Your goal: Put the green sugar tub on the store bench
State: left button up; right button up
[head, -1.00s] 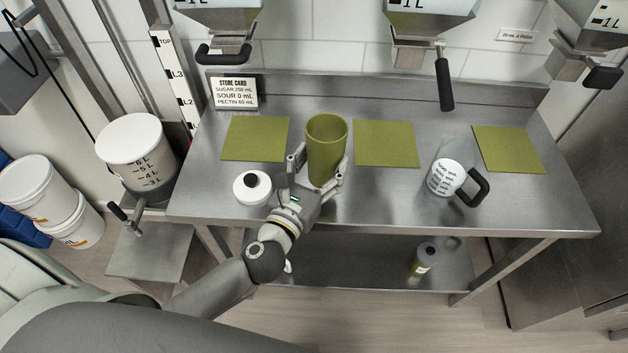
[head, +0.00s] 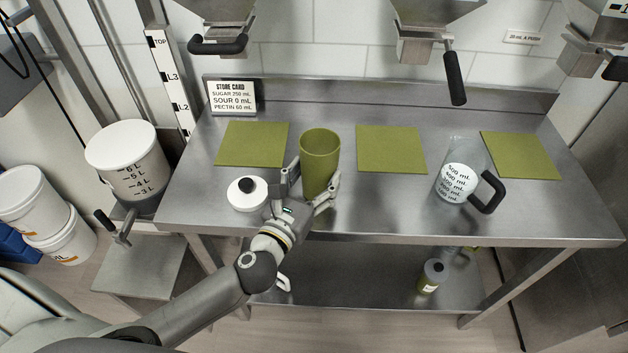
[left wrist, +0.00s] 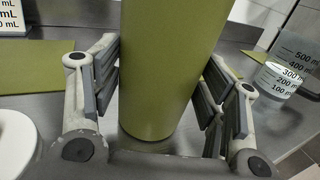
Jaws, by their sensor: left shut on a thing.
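The green sugar tub (head: 320,162) is a tall olive-green cylinder, upright at the middle of the steel store bench (head: 385,208), between two green mats. My left gripper (head: 308,190) is shut around its lower part from the front. In the left wrist view the tub (left wrist: 170,65) fills the space between the two fingers (left wrist: 160,100), and its base is at or very close to the bench top; I cannot tell if it touches. My right gripper is not in view.
Green mats (head: 252,144) (head: 390,150) (head: 521,155) lie on the bench. A white lidded pot (head: 246,194) stands just left of my gripper. A clear measuring jug (head: 457,182) stands at right. Dispenser handles (head: 454,78) hang above. A store card (head: 233,97) stands at the back left.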

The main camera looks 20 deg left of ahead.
pick_arm(q)
jog(key=shift+r, duration=0.1)
jog(key=o, duration=1.6)
jog(key=shift+f, duration=0.2)
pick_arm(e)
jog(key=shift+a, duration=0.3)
pick_arm(q)
jog(key=shift+s+r, duration=0.1)
jog(key=shift+s, duration=0.05)
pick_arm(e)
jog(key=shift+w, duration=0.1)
pick_arm(q)
jog(key=s+a+b, duration=0.1)
jog(key=s+b, duration=0.2)
jog(key=s, duration=0.8)
jog(key=shift+s+a, duration=0.2)
jog(key=shift+s, duration=0.15)
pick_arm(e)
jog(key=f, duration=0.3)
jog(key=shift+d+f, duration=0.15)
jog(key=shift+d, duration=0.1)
pick_arm(q)
jog(key=shift+d+r, duration=0.1)
jog(key=shift+r, duration=0.05)
